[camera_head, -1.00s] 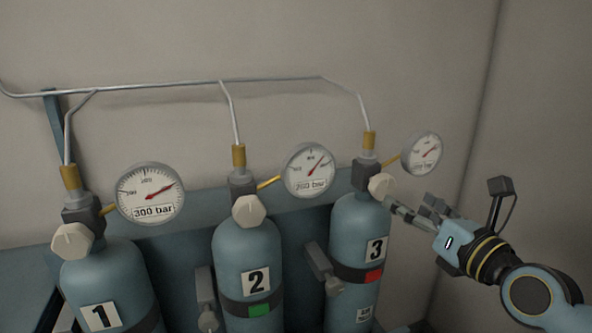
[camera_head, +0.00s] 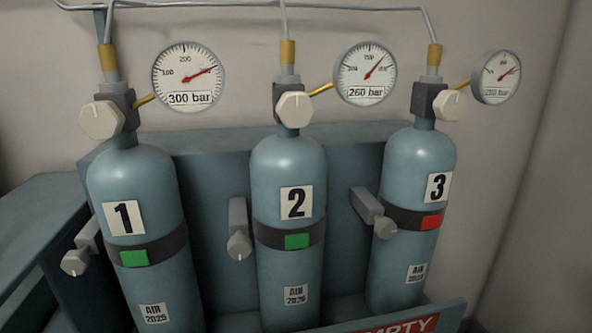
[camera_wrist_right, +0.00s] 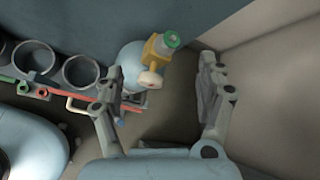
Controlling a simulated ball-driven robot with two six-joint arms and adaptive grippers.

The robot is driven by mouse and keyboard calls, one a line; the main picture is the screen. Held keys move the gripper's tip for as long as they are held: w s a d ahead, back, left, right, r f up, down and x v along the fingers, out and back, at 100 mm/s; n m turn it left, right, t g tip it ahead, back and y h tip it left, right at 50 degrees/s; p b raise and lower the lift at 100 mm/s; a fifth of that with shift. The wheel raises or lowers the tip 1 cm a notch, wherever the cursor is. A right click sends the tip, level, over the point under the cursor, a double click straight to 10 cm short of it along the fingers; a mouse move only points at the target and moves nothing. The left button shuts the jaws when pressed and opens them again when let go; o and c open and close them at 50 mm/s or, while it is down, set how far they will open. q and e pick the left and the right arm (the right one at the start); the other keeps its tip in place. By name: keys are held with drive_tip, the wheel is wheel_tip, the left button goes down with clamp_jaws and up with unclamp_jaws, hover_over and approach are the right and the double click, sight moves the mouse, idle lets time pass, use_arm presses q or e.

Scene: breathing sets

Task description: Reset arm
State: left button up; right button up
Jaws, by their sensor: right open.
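My right gripper (camera_wrist_right: 165,100) shows in the right wrist view, its two fingers spread wide apart with nothing held between them. Beyond the fingers is a pale blue rounded cylinder (camera_wrist_right: 125,56) with a yellow fitting (camera_wrist_right: 155,47) and green cap; it is apart from the fingers as far as I can see. Neither gripper shows in the head view. There, three blue cylinders stand upright in a row: cylinder 1 (camera_head: 135,190), cylinder 2 (camera_head: 290,170) and cylinder 3 (camera_head: 415,165).
Gauges hang above: 300 bar (camera_head: 188,76), 260 bar (camera_head: 364,73) and a third (camera_head: 497,77) too small to read surely. Cylinders 1 and 2 carry green tags, cylinder 3 a red tag (camera_head: 431,222). In the wrist view, round holders (camera_wrist_right: 33,58) are at left and a bare wall (camera_wrist_right: 280,70) at right.

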drive_tip(key=s+f+n+g+b, duration=0.3)
drive_tip(key=s+f+n, duration=0.3)
drive_tip(key=s+f, duration=0.6)
drive_tip(key=s+f+n+g+b, duration=0.2)
drive_tip(key=s+f+n+g, duration=0.1)
drive_tip(key=s+f+n, duration=0.5)
drive_tip(key=s+a+f+n+g+b, duration=0.1)
drive_tip(key=s+f+n+g, duration=0.2)
drive_tip(key=s+f+n, duration=0.5)
drive_tip(key=s+n, duration=0.7)
drive_tip(key=shift+a+n+h+b, duration=0.25)
drive_tip(key=shift+n+h+b, duration=0.05)
drive_tip(key=shift+h+b, duration=0.1)
drive_tip(key=shift+s, duration=0.1)
